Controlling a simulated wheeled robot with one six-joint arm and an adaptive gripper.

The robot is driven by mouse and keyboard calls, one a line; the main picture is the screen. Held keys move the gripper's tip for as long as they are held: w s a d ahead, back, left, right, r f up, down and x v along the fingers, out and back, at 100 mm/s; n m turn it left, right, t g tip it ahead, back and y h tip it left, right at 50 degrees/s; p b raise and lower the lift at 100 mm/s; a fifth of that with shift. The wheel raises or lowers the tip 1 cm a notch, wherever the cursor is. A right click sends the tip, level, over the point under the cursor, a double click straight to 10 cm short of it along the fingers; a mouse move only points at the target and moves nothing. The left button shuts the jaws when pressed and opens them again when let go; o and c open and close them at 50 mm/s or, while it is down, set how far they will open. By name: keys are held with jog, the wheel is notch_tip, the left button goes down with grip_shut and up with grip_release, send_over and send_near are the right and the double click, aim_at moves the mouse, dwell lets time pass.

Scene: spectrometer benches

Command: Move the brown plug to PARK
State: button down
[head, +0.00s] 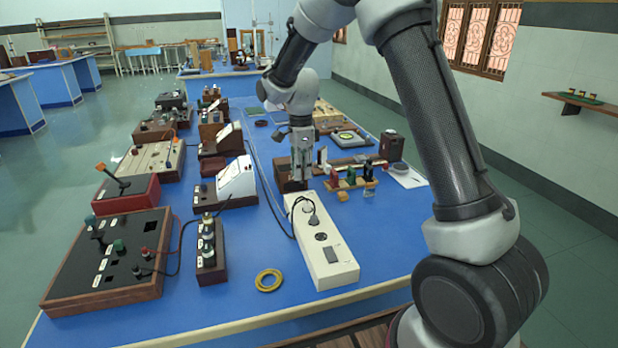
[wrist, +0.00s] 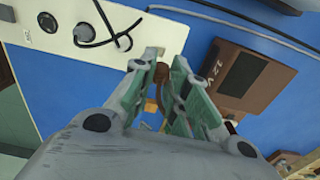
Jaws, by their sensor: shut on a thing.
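My gripper (head: 301,172) is above the blue bench, near the far end of the white socket strip (head: 338,272). In the wrist view my gripper (wrist: 165,72) is shut on a small brown piece, the brown plug (wrist: 162,76), between its fingertips. The fingers hide most of the plug, and it cannot be made out in the head view. I cannot read PARK on any label.
A black plug and cord lie on the white strip. A wooden rack with coloured pieces (head: 350,183) stands right of my gripper. A yellow ring (head: 268,280) lies at the front. Instrument boxes (head: 238,183) line the left. Open blue surface (head: 385,235) is at the right front.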

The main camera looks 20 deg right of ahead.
jog(key=shift+f, duration=3.25)
jog(key=c, duration=1.3)
grip_release()
jog(key=shift+r, duration=0.1)
notch_tip(320, 180, up, 12)
jog(key=shift+f, duration=0.1)
